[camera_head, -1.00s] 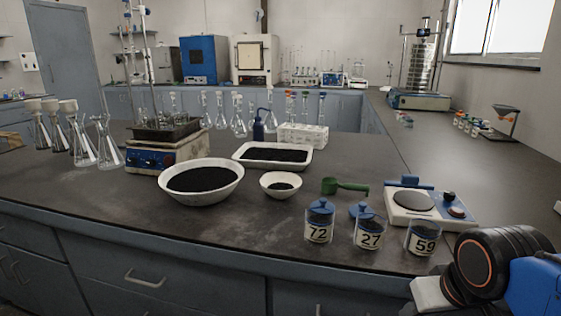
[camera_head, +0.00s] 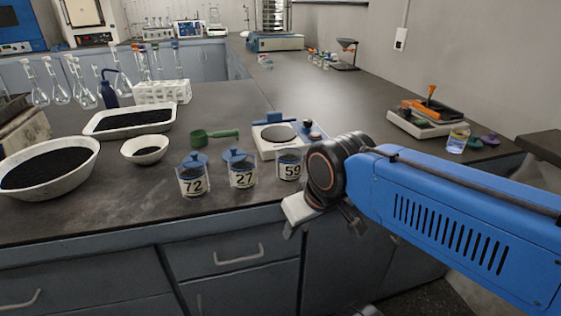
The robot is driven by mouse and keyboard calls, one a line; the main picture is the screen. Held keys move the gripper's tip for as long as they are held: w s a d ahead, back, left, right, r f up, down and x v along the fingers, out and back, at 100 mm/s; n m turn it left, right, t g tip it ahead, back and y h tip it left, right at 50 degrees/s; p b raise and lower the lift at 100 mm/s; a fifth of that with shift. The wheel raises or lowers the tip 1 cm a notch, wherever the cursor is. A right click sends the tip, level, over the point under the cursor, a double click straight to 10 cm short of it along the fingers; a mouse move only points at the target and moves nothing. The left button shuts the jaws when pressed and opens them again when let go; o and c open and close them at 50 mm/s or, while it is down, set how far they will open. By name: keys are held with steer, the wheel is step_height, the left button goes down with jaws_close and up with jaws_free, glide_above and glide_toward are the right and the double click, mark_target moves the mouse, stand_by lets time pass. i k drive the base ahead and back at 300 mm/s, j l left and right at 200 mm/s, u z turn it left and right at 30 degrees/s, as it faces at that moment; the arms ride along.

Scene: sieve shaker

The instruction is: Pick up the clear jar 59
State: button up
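The clear jar 59 (camera_head: 290,171) stands upright on the dark bench near its front edge, at the right end of a row of three labelled jars. Its black-on-white label faces me, and I see no blue lid on it. My gripper (camera_head: 318,222) is at the end of my blue arm, just right of and in front of the jar, apparently beyond the bench's front edge. The wrist hides much of the gripper. I cannot tell how wide the fingers are or see anything held in them.
Jar 72 (camera_head: 193,179) and jar 27 (camera_head: 241,173), both blue-lidded, stand close to the left. A balance (camera_head: 283,140) is right behind jar 59. A green scoop (camera_head: 214,136), a small white bowl (camera_head: 144,151) and a white tray (camera_head: 101,128) lie further left.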

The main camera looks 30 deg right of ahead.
mark_target(289, 156)
steer(key=j+z, duration=0.1)
steer(key=z, duration=0.3)
steer(key=j+z, duration=0.1)
steer(key=z, duration=0.35)
steer(key=k+z, duration=0.15)
steer(key=z, duration=0.25)
steer(key=j+z, duration=0.1)
steer(key=z, duration=0.3)
steer(key=k+z, duration=0.1)
steer(key=z, duration=0.3)
steer(key=k+z, duration=0.1)
steer(key=k, duration=0.9)
steer(key=j, duration=0.05)
